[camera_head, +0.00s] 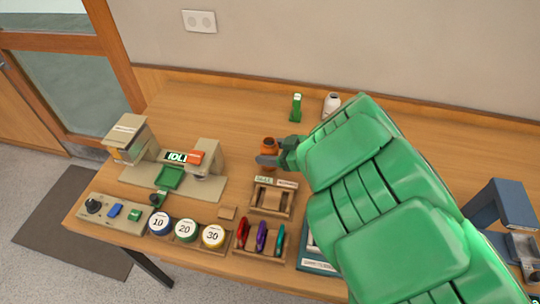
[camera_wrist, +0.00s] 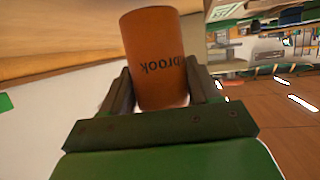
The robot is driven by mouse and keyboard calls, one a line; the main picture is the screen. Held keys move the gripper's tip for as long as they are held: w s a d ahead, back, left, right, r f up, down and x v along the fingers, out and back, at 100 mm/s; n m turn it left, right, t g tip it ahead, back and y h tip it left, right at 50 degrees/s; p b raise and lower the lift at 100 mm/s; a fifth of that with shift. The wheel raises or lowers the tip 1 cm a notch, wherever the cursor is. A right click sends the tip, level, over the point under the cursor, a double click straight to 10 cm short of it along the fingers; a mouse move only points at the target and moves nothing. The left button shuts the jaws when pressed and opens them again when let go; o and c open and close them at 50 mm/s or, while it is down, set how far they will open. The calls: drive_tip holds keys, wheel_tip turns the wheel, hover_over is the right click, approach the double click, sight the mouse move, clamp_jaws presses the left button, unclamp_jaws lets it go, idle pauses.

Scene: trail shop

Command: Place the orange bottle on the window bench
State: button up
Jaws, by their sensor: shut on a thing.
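The orange bottle (camera_head: 268,146) is in my gripper (camera_head: 278,158), above the wooden bench in the head view. In the wrist view the bottle (camera_wrist: 155,60) stands between the two dark fingers of my gripper (camera_wrist: 165,92), with the dark letters "brook" upside down on its side. The gripper is shut on it. The green arm covers much of the bench's right side. I cannot tell whether the bottle touches the bench top (camera_head: 235,110).
A green bottle (camera_head: 296,108) and a white bottle (camera_head: 332,104) stand at the back. A beige machine (camera_head: 130,138) is at left. Round weights marked 10, 20 (camera_head: 186,230) and 30, and wooden racks (camera_head: 271,197), line the front. A blue-grey device (camera_head: 500,205) is at right. The back-left bench is clear.

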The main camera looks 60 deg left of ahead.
drive_tip(key=shift+f, duration=1)
drive_tip(key=shift+f, duration=0.15)
drive_tip(key=o, duration=1.2)
drive_tip(key=v, duration=1.2)
